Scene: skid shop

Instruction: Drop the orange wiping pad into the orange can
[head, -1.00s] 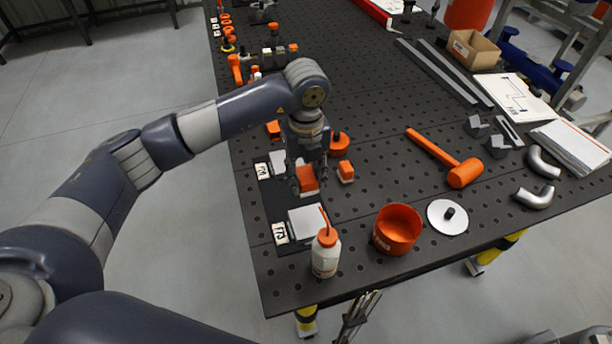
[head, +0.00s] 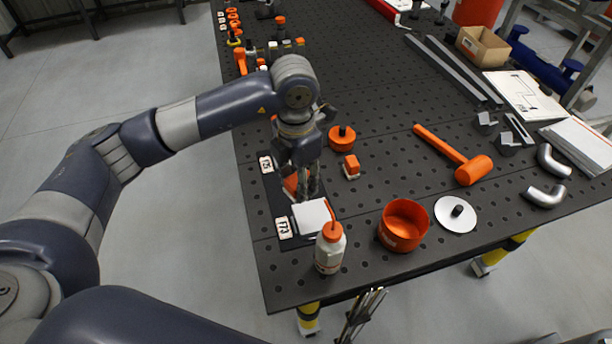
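The orange wiping pad (head: 291,183) is between the fingers of my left gripper (head: 297,187), which looks shut on it. The fingers and wrist hide part of the pad. They are over the dark mat on the left side of the table, just behind a white square plate (head: 311,216). I cannot tell how high the pad is above the mat. The open orange can (head: 402,241) stands upright near the table's front edge, to the right of the gripper. Its inside looks empty. My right gripper is not in view.
A white bottle with an orange cap (head: 329,254) stands between the mat and the can. A lid with a black knob (head: 445,219) lies right of the can. An orange mallet (head: 474,170), a small orange-and-white block (head: 351,169) and a round orange item (head: 341,138) lie behind.

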